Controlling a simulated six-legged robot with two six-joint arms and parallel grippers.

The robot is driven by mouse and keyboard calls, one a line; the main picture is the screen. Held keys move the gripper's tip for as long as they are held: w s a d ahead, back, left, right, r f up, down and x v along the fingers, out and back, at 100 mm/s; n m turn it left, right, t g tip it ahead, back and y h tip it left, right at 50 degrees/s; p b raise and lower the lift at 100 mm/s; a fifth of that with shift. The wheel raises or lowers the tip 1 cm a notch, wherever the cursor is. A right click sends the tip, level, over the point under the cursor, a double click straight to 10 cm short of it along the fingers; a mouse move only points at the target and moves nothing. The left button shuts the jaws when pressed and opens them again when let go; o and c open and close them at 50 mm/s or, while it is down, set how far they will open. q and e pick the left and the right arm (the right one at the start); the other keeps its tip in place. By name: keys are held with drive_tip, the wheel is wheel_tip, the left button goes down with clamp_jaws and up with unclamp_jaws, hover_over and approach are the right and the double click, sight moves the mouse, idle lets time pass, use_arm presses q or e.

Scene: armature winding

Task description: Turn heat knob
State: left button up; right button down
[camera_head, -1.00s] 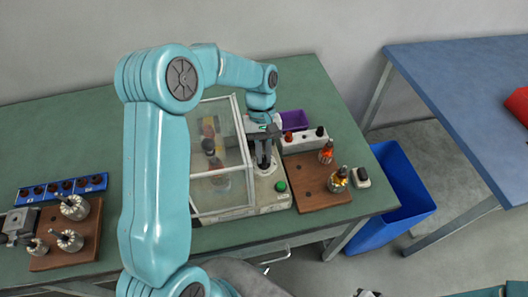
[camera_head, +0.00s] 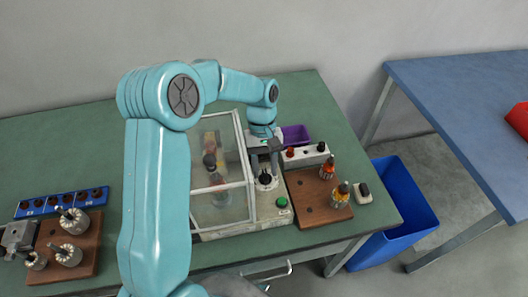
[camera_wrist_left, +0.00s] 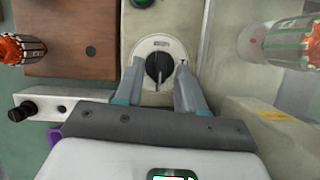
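The heat knob in the left wrist view (camera_wrist_left: 158,67) is a black pointer knob on a round white dial. It also shows in the head view (camera_head: 266,178), on the light machine panel beside the clear enclosure. My left gripper (camera_head: 264,164) reaches over the panel from behind. In the wrist view its two fingers (camera_wrist_left: 158,80) stand apart, one on each side of the knob, with a gap to the black grip. Nothing is held between them. Whether the fingertips are level with the knob or above it is hard to tell. My right gripper is out of view.
A green button (camera_head: 282,202) sits in front of the knob. The clear enclosure (camera_head: 215,187) stands left of it. A brown board (camera_head: 308,207) with armatures is at right, a purple bin (camera_head: 295,134) behind. A blue bin (camera_head: 405,200) stands off the green table.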

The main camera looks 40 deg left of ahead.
use_arm(q)
drive_tip(key=v, duration=1.6)
drive_tip(key=shift+p, duration=0.4)
drive_tip(key=o, duration=0.4)
drive_tip(key=shift+c, duration=0.2)
drive_tip(key=shift+o, duration=0.5)
drive_tip(key=shift+d+f+m, duration=0.1)
drive_tip(key=shift+d+m, duration=0.25)
drive_tip(key=shift+m, duration=0.15)
drive_tip(key=d+m+y+b, duration=0.2)
drive_tip(key=d+m+y, duration=0.55)
drive_tip(key=m, duration=0.85)
drive_tip(key=shift+h, duration=0.85)
drive_tip(key=x, duration=1)
drive_tip(key=d+b+x, duration=0.1)
drive_tip(key=x, duration=0.5)
drive_tip(key=shift+s, duration=0.15)
